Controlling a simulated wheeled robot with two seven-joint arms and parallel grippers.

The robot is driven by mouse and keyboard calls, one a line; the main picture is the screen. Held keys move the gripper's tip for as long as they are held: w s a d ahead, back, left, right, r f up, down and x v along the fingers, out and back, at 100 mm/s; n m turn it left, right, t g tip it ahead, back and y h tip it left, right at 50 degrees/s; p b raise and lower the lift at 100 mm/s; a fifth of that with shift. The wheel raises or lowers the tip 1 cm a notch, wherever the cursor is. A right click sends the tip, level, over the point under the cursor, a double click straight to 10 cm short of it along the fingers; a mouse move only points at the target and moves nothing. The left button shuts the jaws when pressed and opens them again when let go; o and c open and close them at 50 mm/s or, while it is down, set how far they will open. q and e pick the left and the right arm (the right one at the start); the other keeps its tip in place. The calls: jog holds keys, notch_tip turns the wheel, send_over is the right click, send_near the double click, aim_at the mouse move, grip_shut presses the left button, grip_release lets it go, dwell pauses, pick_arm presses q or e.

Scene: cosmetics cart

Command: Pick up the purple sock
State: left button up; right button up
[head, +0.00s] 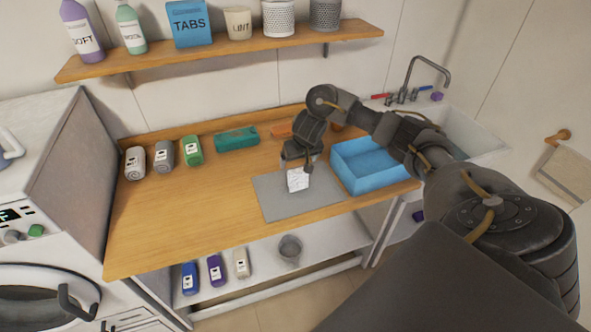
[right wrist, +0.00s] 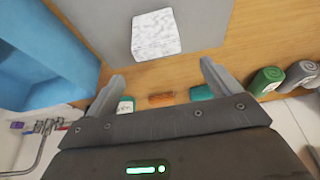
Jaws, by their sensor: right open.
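A purple rolled item with a white label (head: 215,270), which looks like the purple sock, stands on the lower shelf under the counter. It is between a blue rolled item (head: 190,278) and a pale one (head: 241,263). My right gripper (head: 297,172) is above the grey mat on the counter, far up and to the right of the purple item. In the right wrist view the jaws (right wrist: 160,85) are apart with nothing between them. A white patterned block (head: 298,180) is on the mat by the gripper; it also shows in the right wrist view (right wrist: 156,35). My left gripper is out of view.
The grey mat (head: 270,205) lies beside a blue bin (head: 348,178). White, grey and green rolled items (head: 192,151) and a teal item (head: 237,139) line the counter's back. A grey cup (head: 289,248) stands on the lower shelf. The counter's front left (head: 165,225) is clear.

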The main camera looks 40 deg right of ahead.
aim_at(298, 170)
jog(key=b+x, duration=0.2)
jog(key=x, duration=0.2)
jog(key=shift+s+f, duration=0.15)
jog(key=shift+f, duration=0.1)
jog(key=shift+w+f, duration=0.2)
jog(key=shift+w, duration=0.05)
jog(key=shift+s+d+f, duration=0.1)
jog(key=shift+f, duration=0.3)
jog(key=x, duration=0.3)
jog(key=shift+d+f, duration=0.1)
jog(key=shift+f, duration=0.55)
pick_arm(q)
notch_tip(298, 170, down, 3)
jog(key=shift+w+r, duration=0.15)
